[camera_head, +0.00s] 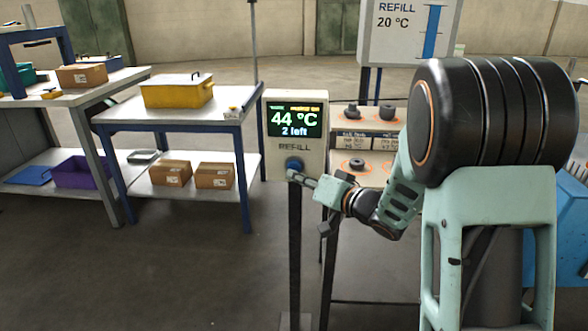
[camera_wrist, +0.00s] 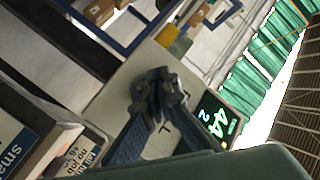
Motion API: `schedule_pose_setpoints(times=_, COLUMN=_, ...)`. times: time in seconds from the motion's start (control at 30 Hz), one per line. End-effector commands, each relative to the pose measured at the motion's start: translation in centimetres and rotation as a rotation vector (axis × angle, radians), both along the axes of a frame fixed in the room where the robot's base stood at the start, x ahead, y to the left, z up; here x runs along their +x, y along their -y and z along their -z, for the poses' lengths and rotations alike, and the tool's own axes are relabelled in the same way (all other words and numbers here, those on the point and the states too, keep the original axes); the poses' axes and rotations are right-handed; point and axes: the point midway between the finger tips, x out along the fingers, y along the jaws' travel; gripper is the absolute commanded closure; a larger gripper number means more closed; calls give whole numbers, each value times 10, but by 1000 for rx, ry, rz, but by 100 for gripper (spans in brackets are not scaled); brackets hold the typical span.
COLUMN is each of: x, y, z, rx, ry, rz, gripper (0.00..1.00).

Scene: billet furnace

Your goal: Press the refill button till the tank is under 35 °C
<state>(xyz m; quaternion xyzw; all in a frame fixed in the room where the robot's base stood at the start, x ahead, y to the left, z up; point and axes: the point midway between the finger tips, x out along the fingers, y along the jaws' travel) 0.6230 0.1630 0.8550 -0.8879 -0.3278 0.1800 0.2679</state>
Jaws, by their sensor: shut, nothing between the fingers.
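The refill panel (camera_head: 312,155) is a pale box on a dark post. Its screen (camera_head: 295,119) reads 44 °C and "2 left" in the head view; the screen also shows tilted in the wrist view (camera_wrist: 218,120). Below the word REFILL is a round blue button (camera_head: 294,164). My gripper (camera_head: 291,175) is shut and empty, its tips just below and in front of the button. In the wrist view my gripper (camera_wrist: 165,85) covers the panel face and hides the button. I cannot tell whether the tips touch it.
A sign (camera_head: 403,32) behind reads REFILL 20 °C. A shelf (camera_head: 345,140) with dark round parts stands right behind the panel. A blue-legged table (camera_head: 215,120) with a yellow box (camera_head: 177,91) stands left. The floor (camera_head: 190,275) in front is clear.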

Motion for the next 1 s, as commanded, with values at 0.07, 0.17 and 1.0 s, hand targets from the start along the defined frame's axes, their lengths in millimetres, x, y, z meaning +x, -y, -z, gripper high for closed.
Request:
schedule_pose_setpoints(times=0.07, x=0, y=0, z=0, rx=0, ry=0, rz=0, gripper=100)
schedule_pose_setpoints(times=0.17, x=0, y=0, z=0, rx=0, ry=0, rz=0, gripper=100)
schedule_pose_setpoints(times=1.0, x=8, y=0, z=0, rx=0, ry=0, rz=0, gripper=100)
